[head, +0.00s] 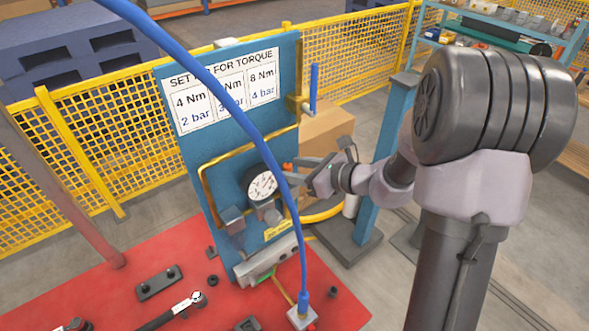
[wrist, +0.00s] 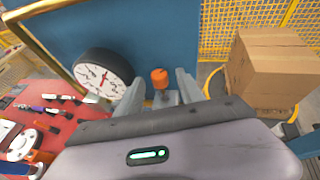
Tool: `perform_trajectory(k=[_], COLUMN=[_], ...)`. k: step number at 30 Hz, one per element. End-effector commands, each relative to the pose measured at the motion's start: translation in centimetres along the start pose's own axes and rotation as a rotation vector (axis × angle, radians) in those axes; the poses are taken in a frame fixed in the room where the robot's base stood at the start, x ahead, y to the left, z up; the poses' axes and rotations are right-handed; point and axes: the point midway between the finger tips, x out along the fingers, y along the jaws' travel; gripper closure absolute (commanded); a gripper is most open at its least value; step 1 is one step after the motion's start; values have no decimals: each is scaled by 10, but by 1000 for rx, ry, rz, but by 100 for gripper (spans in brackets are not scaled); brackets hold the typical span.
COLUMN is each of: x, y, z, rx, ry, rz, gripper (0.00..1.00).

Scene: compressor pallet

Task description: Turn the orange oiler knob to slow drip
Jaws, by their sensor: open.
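The orange oiler knob (wrist: 160,77) shows in the wrist view, upright in front of the blue panel, just right of the pressure gauge (wrist: 103,75). In the head view the orange knob (head: 287,166) is a small spot beside the gauge (head: 262,186), close to my fingertips. My gripper (head: 302,170) reaches in from the right. In the wrist view my gripper (wrist: 160,82) is open, with one finger on each side of the knob. I cannot tell whether either finger touches it. The knob's markings are not readable.
The blue panel (head: 180,150) carries a torque chart (head: 225,97) and brass piping. A blue hose (head: 225,90) hangs across the front of it. A cardboard box (wrist: 272,68) stands to the right. Tools lie on the red table (head: 110,290).

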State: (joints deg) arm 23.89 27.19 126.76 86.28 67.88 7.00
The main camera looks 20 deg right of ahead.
Motion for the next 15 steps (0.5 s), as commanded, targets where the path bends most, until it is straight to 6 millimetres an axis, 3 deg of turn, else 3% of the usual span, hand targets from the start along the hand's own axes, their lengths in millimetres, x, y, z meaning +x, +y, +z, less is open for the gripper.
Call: perform_trajectory(k=[8,15], x=[2,2], y=[0,0], z=[0,0], rx=[-1,-1], ry=[-1,0], rz=[0,0], gripper=[55,100])
